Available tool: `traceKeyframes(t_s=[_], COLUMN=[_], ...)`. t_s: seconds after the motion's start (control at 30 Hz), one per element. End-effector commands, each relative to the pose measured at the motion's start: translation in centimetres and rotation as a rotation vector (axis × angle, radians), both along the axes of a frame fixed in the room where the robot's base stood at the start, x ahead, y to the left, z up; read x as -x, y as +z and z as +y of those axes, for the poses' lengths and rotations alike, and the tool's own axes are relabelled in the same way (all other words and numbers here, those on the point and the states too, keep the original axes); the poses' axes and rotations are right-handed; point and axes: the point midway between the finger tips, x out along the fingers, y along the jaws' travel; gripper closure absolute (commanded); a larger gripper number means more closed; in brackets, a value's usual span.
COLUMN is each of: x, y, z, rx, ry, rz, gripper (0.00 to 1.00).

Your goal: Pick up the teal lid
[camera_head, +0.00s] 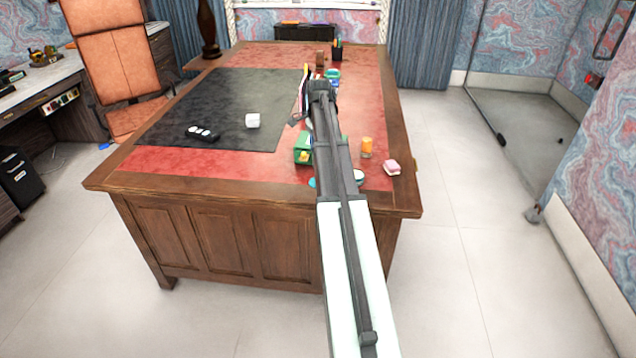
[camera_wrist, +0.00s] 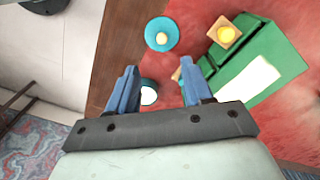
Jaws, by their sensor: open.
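The teal lid (camera_wrist: 161,34) is a flat round disc with a pale knob at its middle. It lies on the red leather near the wooden edge, beyond my fingertips in the wrist view. In the head view only a teal sliver (camera_head: 312,182) shows left of my arm. My gripper (camera_wrist: 160,82) is open with nothing held, its blue fingers pointing toward the desk. A small round dark thing with a white top (camera_wrist: 148,96) shows between the fingers, lower in the picture than the lid.
A green box (camera_wrist: 262,62) stands beside the lid, with a yellow-topped block (camera_wrist: 226,34) at its corner. A white object (camera_head: 253,120) and a black device (camera_head: 202,132) are on the dark mat.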

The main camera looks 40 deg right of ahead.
Motion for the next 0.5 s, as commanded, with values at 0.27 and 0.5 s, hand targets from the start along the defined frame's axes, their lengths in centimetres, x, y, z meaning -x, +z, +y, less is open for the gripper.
traceKeyframes(t_s=[0.27, 0.5], x=[0.0, 0.0], y=[-4.5, -5.9], z=[0.1, 0.1], rx=[-0.001, 0.000], ry=[0.002, 0.003], rz=[0.001, -0.001], gripper=[0.50, 0.50])
